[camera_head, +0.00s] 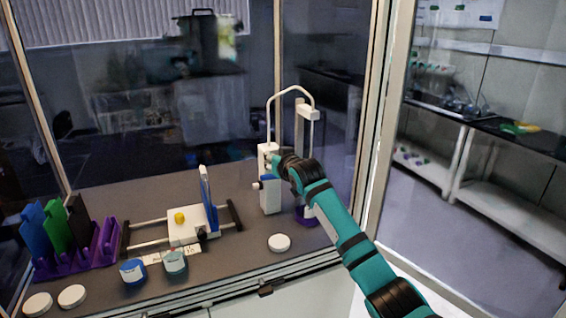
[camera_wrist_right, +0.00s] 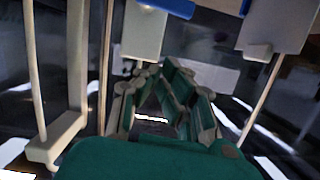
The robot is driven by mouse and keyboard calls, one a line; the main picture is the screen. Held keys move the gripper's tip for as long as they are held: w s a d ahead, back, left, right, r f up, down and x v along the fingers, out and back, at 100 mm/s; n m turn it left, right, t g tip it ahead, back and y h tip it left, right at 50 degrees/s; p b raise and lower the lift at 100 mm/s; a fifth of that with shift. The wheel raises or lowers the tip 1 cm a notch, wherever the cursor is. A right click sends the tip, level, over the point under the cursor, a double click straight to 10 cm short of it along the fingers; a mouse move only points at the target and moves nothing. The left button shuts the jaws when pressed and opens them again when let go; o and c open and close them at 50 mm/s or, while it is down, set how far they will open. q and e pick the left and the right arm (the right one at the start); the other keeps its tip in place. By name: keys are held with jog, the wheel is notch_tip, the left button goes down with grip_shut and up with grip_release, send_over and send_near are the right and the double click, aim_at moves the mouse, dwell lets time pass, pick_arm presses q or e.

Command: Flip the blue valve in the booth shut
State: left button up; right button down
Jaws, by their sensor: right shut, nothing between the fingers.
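The blue valve (camera_head: 268,178) is a small blue piece on the front of the white freeze dryer unit (camera_head: 270,196) in the booth. In the right wrist view a blue bar (camera_wrist_right: 172,8) lies across a white block (camera_wrist_right: 143,32) at the top, just beyond the fingertips. My right gripper (camera_wrist_right: 170,66) is shut and empty, its fingers pointing toward the white block. In the head view the right gripper (camera_head: 272,163) is at the upper front of the unit, close above the valve and partly covering the unit. I cannot tell whether it touches the valve. My left gripper is not in view.
A white device (camera_head: 187,232) with a yellow button and upright blue plate stands on rails to the left. A purple rack (camera_head: 85,258), blue-labelled jar (camera_head: 133,272), teal-labelled jar (camera_head: 175,262) and white lids (camera_head: 279,243) stand along the front. The booth's frame post (camera_head: 378,120) is beside my right arm.

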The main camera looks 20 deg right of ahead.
jog(key=b+v, duration=0.2)
jog(key=v, duration=0.5)
jog(key=shift+s, duration=0.1)
